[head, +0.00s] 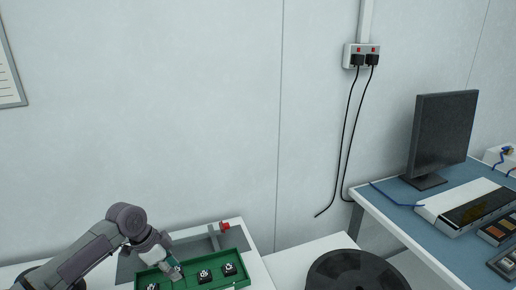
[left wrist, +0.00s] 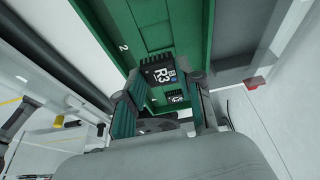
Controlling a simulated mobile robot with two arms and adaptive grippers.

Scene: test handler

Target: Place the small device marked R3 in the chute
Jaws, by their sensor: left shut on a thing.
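The small black device marked R3 (left wrist: 160,72) is between the fingertips of my left gripper (left wrist: 158,85) in the left wrist view, and the gripper is shut on it. In the head view my left gripper (head: 175,270) is low over the green tray (head: 243,257), at its left part, and hides the device. Other black devices sit in the tray, one at the middle (head: 204,276) and one at the right (head: 229,268). I cannot make out the chute for certain. My right gripper is not in view.
A grey fixture with a red knob (head: 224,226) stands behind the tray. A dark round thing (head: 355,272) is right of the tray's bench. A blue-topped desk (head: 400,212) with a monitor (head: 442,135) stands at the right. Two black cables (head: 347,130) hang from a wall socket.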

